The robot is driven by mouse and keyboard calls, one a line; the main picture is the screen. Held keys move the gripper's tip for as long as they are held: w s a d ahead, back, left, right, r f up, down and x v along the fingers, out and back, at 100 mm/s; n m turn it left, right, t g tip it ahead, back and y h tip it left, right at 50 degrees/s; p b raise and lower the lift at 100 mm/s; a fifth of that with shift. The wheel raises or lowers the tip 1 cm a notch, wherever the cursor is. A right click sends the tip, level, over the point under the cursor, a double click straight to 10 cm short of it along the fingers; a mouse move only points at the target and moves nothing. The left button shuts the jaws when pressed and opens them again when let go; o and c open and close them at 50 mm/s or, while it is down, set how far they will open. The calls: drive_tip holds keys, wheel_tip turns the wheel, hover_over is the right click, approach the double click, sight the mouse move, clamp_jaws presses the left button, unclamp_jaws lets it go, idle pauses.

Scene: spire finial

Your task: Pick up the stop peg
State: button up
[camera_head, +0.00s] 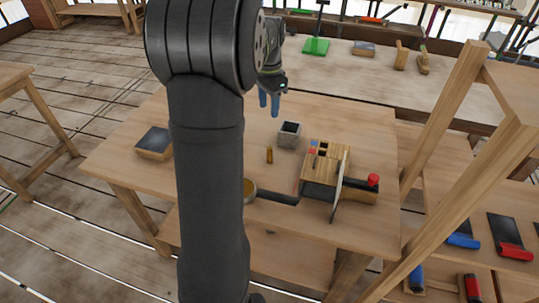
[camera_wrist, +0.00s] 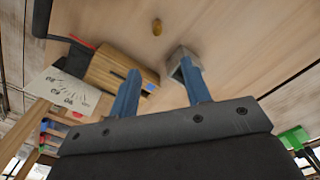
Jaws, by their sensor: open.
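A small amber-brown peg (camera_head: 269,155), likely the stop peg, stands on the wooden table, left of the slotted wooden block (camera_head: 318,190). The wrist view shows this peg (camera_wrist: 157,27) at the top, beyond my fingertips and apart from them. My gripper (camera_head: 269,103) has two blue fingers and hangs above the far part of the table. In the wrist view my gripper (camera_wrist: 159,78) is open, with nothing between its fingers. The wooden block (camera_wrist: 108,68) is partly hidden there by the left finger.
A grey hollow box (camera_head: 289,136) stands near the peg; in the wrist view it is behind the right finger. A white marked plate (camera_wrist: 62,93) stands by the wooden block. A dark-topped block (camera_head: 154,142) lies at the table's left. My arm hides part of the table.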

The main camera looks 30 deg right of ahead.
hover_over(270, 148)
drive_tip(key=shift+m, duration=0.3)
drive_tip(key=f, duration=1.2)
drive_tip(key=shift+w+f, duration=0.1)
drive_tip(key=shift+w, duration=0.25)
drive_tip(key=shift+s+f, duration=0.15)
drive_tip(key=shift+f, duration=1.15)
drive_tip(key=shift+s+f, duration=0.1)
drive_tip(key=shift+f, duration=1.2)
clamp_jaws()
